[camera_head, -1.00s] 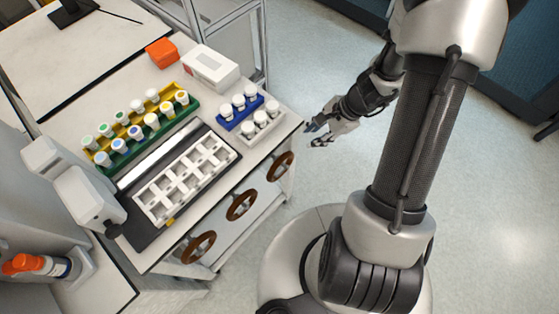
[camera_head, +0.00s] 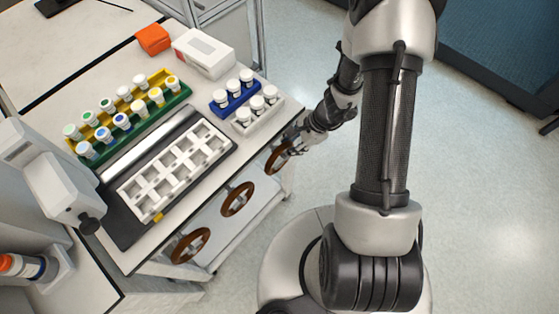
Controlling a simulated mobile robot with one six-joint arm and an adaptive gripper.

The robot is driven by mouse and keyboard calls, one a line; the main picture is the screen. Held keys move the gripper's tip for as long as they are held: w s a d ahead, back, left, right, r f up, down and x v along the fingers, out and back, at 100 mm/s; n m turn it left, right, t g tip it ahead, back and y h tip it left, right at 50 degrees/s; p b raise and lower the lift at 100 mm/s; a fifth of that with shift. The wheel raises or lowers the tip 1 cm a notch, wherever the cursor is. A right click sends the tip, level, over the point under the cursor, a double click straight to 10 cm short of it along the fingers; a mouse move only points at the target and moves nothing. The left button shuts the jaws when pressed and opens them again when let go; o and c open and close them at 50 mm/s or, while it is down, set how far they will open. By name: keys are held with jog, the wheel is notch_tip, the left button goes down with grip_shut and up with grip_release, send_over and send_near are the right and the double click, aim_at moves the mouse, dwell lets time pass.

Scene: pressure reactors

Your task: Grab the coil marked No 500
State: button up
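Three brown ring-shaped coils hang along the front side of the white cart: a right one (camera_head: 271,164), a middle one (camera_head: 238,199) and a left one (camera_head: 190,245). No number marking is legible on any of them, so I cannot tell which is No 500. My gripper (camera_head: 290,146) is at the right coil, close to its upper right rim and overlapping it in the picture. I cannot tell whether the fingers touch it or are closed on it.
The cart top holds a white slotted tray (camera_head: 160,192), a green rack (camera_head: 178,97) of several capped vials, a blue rack (camera_head: 226,111), a white rack (camera_head: 248,125), a white box (camera_head: 217,64) and an orange box (camera_head: 153,40).

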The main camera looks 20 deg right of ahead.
jog(key=shift+w+a+f, duration=0.1)
jog(key=shift+a+f, duration=0.05)
jog(key=shift+f, duration=0.2)
grip_shut()
